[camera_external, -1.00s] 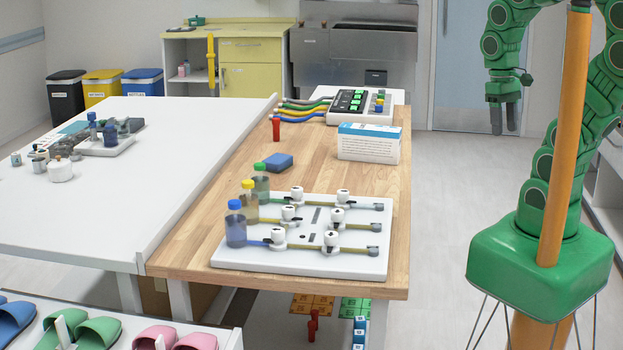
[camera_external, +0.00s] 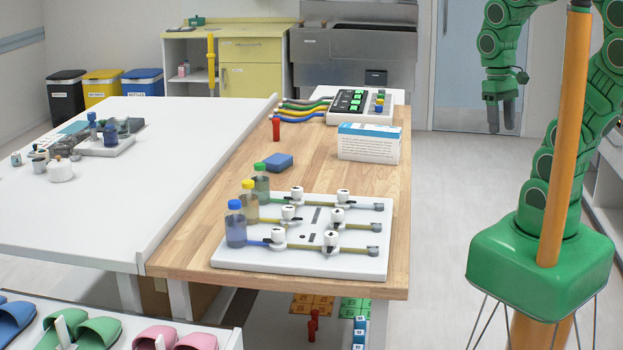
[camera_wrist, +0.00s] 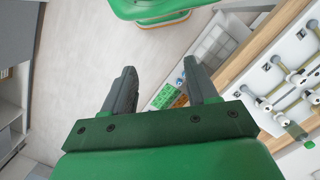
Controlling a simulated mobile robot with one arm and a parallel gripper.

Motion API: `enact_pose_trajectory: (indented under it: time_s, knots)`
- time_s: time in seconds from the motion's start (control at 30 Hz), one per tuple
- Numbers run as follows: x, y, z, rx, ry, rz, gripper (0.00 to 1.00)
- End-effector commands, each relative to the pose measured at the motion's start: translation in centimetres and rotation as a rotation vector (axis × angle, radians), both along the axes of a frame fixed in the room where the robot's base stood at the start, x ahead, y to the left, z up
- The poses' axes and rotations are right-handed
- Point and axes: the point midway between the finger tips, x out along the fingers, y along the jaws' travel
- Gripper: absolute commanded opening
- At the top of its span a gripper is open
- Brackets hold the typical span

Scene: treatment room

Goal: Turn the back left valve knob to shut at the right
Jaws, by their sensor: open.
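The white valve board (camera_external: 300,262) lies on the near end of the wooden table. White valve knobs with black pointers stand on it in three rows, beside three bottles with green, yellow and blue caps. The back left valve knob (camera_external: 297,193) is in the row of the green-capped bottle (camera_external: 261,180); its exact pointer direction is too small to tell. My gripper (camera_external: 500,118) is open and empty, in the air to the right of the table, well away from the board. In the wrist view my gripper (camera_wrist: 160,92) points at the floor, with part of the board (camera_wrist: 290,75) at the right.
A blue sponge (camera_external: 278,163), a white-and-blue box (camera_external: 368,143), a red object (camera_external: 276,129) and a switch panel (camera_external: 360,103) are on the wooden table (camera_external: 200,235). A white table (camera_external: 110,215) adjoins its left.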

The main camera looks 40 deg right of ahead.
Motion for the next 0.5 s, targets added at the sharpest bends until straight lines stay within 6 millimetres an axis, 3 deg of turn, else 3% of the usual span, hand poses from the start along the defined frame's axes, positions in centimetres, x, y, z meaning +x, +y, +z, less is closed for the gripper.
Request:
enact_pose_trajectory:
  time_s: [0.5]
  knots:
    - [10.3,4.4,2.9,-0.113,0.008,-0.288,0.58]
